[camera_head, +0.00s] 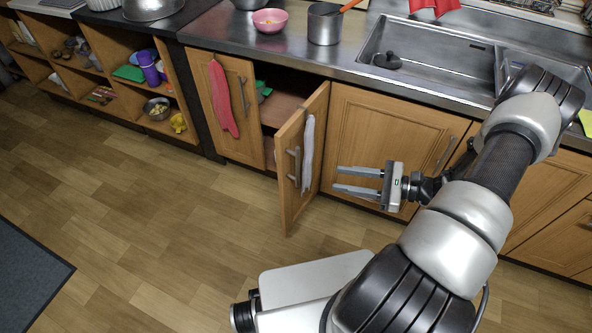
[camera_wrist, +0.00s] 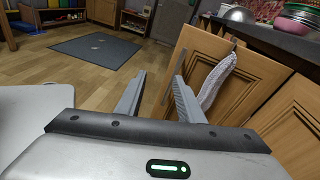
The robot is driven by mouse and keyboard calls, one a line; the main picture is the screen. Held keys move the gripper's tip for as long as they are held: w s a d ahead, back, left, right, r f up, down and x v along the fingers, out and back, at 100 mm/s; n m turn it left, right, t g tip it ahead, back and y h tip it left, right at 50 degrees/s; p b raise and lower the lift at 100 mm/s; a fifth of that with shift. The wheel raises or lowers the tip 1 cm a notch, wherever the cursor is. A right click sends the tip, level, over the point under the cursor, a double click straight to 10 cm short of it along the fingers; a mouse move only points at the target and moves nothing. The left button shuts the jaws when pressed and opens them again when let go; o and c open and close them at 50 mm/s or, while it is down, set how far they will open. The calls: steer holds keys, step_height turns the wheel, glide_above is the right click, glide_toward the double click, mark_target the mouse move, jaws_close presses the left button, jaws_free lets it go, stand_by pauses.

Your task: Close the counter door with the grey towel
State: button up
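The counter door (camera_head: 302,158) stands open, swung out from the cabinet under the counter. The grey towel (camera_head: 308,152) hangs on its outer face, beside a metal handle (camera_head: 294,166). In the wrist view the door (camera_wrist: 191,62) is ahead and to the right, with the towel (camera_wrist: 217,81) on it. My gripper (camera_head: 336,180) is open and empty, just right of the door in the head view, its fingers pointing left towards it. In the wrist view the fingers (camera_wrist: 155,90) are apart with nothing between them. I cannot tell whether a finger touches the door.
A red towel (camera_head: 222,98) hangs on the closed door to the left. The open cabinet (camera_head: 283,106) shows a shelf with green items. A pot (camera_head: 325,24) and a pink bowl (camera_head: 270,20) stand on the counter. The wooden floor (camera_head: 150,230) in front is clear.

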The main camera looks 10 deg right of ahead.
mark_target(299, 169)
step_height(299, 169, down, 7)
steer(key=d+m+t+h, duration=0.1)
steer(key=m+t, duration=0.4)
steer(key=x, duration=0.5)
steer(key=b+x, duration=0.1)
steer(key=x, duration=0.5)
steer(key=b+x, duration=0.1)
steer(key=x, duration=0.4)
steer(key=shift+w+a+f, duration=0.25)
steer(key=shift+w, duration=0.1)
jaws_close()
